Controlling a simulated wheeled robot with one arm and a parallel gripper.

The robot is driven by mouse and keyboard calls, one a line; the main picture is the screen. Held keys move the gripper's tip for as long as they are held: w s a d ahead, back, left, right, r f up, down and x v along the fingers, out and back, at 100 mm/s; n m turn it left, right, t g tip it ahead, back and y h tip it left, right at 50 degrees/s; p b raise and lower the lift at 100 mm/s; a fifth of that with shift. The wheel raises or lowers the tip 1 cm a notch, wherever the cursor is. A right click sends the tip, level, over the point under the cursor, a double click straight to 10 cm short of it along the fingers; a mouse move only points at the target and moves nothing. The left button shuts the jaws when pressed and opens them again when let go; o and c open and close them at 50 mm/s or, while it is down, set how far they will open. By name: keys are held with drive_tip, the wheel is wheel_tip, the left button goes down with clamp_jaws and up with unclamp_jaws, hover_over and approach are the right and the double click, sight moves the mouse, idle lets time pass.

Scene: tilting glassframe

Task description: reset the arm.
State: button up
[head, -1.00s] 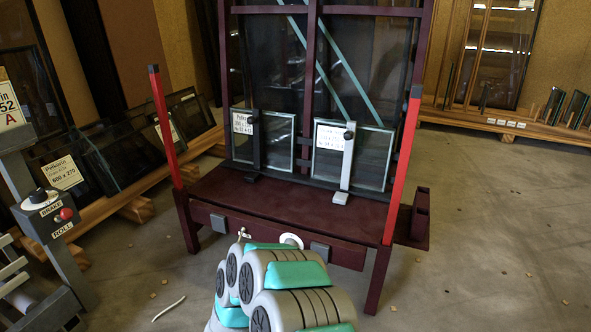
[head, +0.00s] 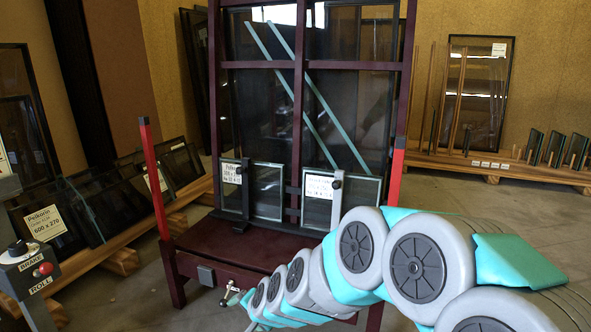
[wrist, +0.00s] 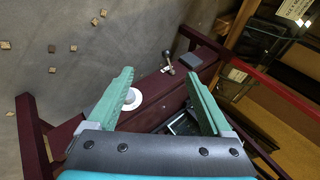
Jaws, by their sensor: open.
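The dark red glass frame (head: 216,63) stands upright ahead of me in the head view, with large dark panes and two teal diagonal strips. Two small labelled panes stand low on it, one at left (head: 267,192) and one at right (head: 362,190). My arm crosses the lower right and covers the frame's lower right part; its gripper end is not clear there. In the wrist view my gripper (wrist: 160,75) is open with nothing between its green fingers. Beyond them are a small metal lever (wrist: 168,69) and a white disc (wrist: 132,99) beside a dark red beam.
A brake/roll control box (head: 27,270) stands at far left, near leaning glass panes (head: 52,222). A wooden rack (head: 540,175) with glass is at back right. Some floor shows between.

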drive_tip(key=s+d+r+n+g+h, duration=0.2)
drive_tip(key=s+d+n+g+h, duration=0.15)
drive_tip(key=s+d, duration=1.15)
drive_tip(key=s+d+r+n+g+h, duration=0.25)
drive_tip(key=s+d+g, duration=0.25)
drive_tip(key=s+d, duration=0.95)
drive_tip(key=s+a+r+p, duration=0.1)
drive_tip(key=s+r+p, duration=0.1)
drive_tip(key=r+p, duration=0.5)
drive_tip(key=s+a+r+p, duration=0.1)
drive_tip(key=s+r+p, duration=0.1)
drive_tip(key=r+p, duration=0.5)
drive_tip(key=shift+s+a+r+y, duration=0.3)
drive_tip(key=shift+a+r, duration=0.05)
drive_tip(key=shift+a, duration=0.05)
